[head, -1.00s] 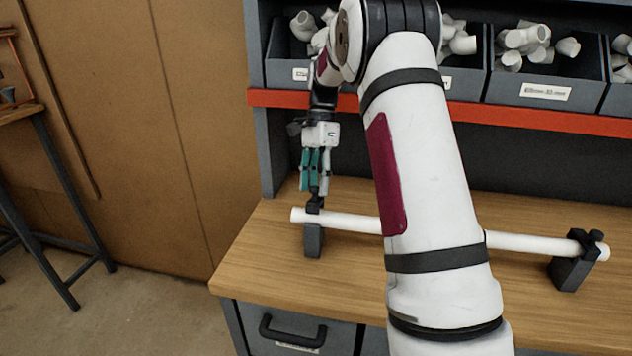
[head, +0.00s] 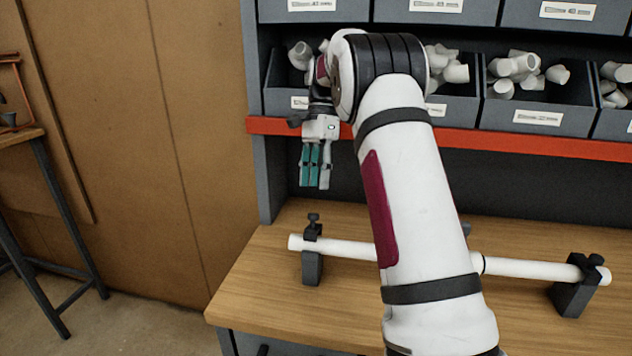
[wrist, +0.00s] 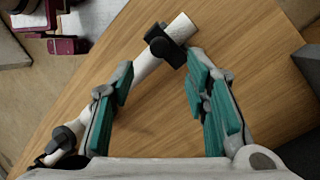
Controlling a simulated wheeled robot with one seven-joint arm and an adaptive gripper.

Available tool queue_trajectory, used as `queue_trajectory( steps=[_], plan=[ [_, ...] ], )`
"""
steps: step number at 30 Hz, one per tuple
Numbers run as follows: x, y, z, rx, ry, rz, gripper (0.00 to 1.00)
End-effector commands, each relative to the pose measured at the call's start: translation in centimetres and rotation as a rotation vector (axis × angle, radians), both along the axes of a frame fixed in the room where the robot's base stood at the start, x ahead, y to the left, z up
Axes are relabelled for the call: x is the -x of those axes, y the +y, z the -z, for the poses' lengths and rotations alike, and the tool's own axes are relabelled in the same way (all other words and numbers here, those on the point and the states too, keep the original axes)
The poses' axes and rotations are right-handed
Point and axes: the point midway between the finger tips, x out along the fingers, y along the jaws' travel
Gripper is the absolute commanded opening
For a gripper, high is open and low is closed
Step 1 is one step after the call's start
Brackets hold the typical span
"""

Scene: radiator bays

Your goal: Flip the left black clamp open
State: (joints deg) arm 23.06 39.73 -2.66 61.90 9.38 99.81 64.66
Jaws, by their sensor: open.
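The left black clamp (head: 312,230) sits over the white pipe (head: 345,248) near its left end, on a dark support block. A small black knob stands up from it. In the wrist view the clamp (wrist: 166,46) lies across the pipe, just beyond and between my fingertips; whether it is latched is not clear. My gripper (head: 315,184) points down, above and behind the clamp, apart from it. Its teal-padded fingers (wrist: 160,72) are spread and empty. The right black clamp (head: 588,266) is at the pipe's other end.
The workbench (head: 265,285) has bare wood around the pipe. A shelf with a red edge (head: 480,137) and grey bins of white fittings (head: 525,75) stands behind. My arm hides the pipe's middle.

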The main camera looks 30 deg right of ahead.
Motion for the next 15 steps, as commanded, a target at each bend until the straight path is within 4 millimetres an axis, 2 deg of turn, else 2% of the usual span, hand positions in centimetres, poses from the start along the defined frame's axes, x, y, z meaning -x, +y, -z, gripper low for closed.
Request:
queue_trajectory(
  steps=[6, 15],
  plan=[
    [0.1, 0.4, -0.4, 0.013, -0.017, -0.021, 0.42],
    [2.1, 2.6, -5.6, 0.17, -0.248, -0.291, 0.42]
  ],
)
